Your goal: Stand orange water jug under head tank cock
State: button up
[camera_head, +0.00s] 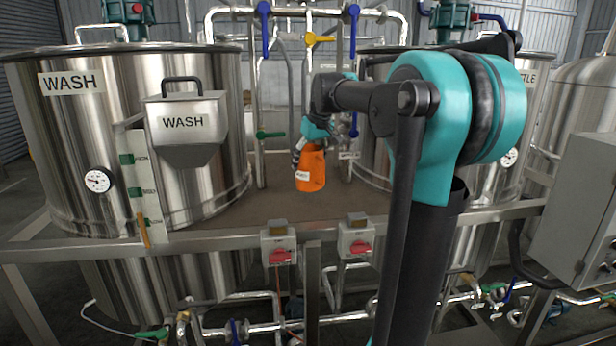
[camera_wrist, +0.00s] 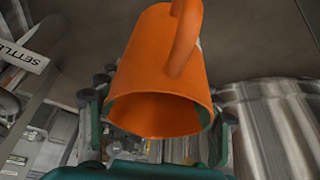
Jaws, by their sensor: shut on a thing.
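The orange water jug (camera_head: 311,168) has a small white label and hangs over the brown deck between the two big steel tanks. It also shows large in the wrist view (camera_wrist: 160,80), with its open mouth towards the camera and its handle at the top. My gripper (camera_head: 314,140) is shut on the jug near its upper end. In the wrist view, dark finger parts stand on both sides of the jug. In the head view it looks slightly tilted. I cannot tell whether its base touches the deck. I cannot make out which cock belongs to the head tank.
The WASH tank (camera_head: 215,90) with a WASH hopper (camera_head: 185,125) stands left. Another tank (camera_head: 372,150) stands right, partly behind my arm. Pipes with blue (camera_head: 264,28), yellow (camera_head: 311,39) and green (camera_head: 271,135) valve handles rise behind. A steel rail with switch boxes (camera_head: 279,245) runs in front.

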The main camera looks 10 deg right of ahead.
aim_at(316, 156)
jog(key=shift+f, duration=2.15)
jog(key=shift+f, duration=0.15)
jog(key=o, duration=1.2)
jog(key=v, duration=1.2)
jog(key=shift+s, duration=0.1)
